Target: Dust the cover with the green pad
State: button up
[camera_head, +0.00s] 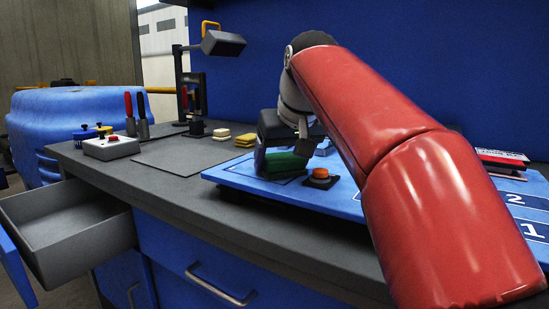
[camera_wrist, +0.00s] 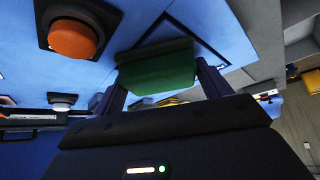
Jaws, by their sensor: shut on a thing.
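The green pad (camera_head: 284,163) is in my gripper (camera_head: 270,165), low over the blue board (camera_head: 235,178) on the counter. In the wrist view the pad (camera_wrist: 158,68) sits between the two fingers of my gripper (camera_wrist: 160,82), which are shut on it. The pad is over or at a dark outlined area of the board; I cannot tell whether it touches the surface. I cannot make out the cover for certain in either view. My arm hides much of the board's middle.
An orange button (camera_head: 320,174) on a black base stands on the board just right of the pad, also large in the wrist view (camera_wrist: 75,38). A white box with a red button (camera_head: 112,140) stands at the left. A grey drawer (camera_head: 65,222) hangs open. Yellow sponges (camera_head: 245,140) lie behind.

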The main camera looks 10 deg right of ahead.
aim_at(291, 155)
jog(key=shift+s+d+f, duration=0.35)
jog(key=shift+s+d, duration=0.15)
jog(key=shift+d, duration=0.15)
jog(key=shift+r, duration=0.1)
jog(key=r+p, duration=0.3)
jog(key=shift+s+d+r, duration=0.15)
jog(key=shift+d+r, duration=0.1)
jog(key=shift+a+r, duration=0.15)
jog(key=shift+r, duration=0.55)
jog(key=shift+a+r, duration=0.1)
jog(key=shift+r, duration=0.55)
jog(key=shift+r, duration=1.5)
